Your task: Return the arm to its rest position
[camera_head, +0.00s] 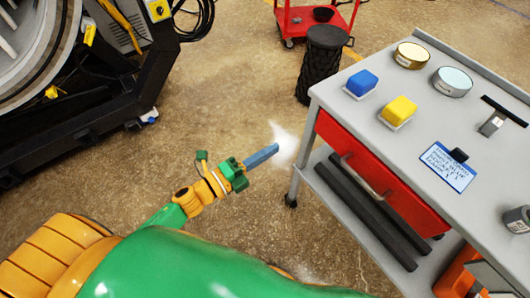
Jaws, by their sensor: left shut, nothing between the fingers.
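My left gripper (262,156) is on an orange and green arm that comes in from the lower left. Its blue-grey fingers are together with nothing between them. It is above the open floor, to the left of the grey work cart (353,118) and apart from it. My right gripper is not in view. My large green and orange body parts fill the bottom left and hide the floor there.
The cart holds a blue block (362,83), a yellow block (398,111), two round tins and a label card (447,167). The furnace (35,60) stands at upper left. A black bin (322,65) and red trolley (303,20) are behind. Floor between is clear.

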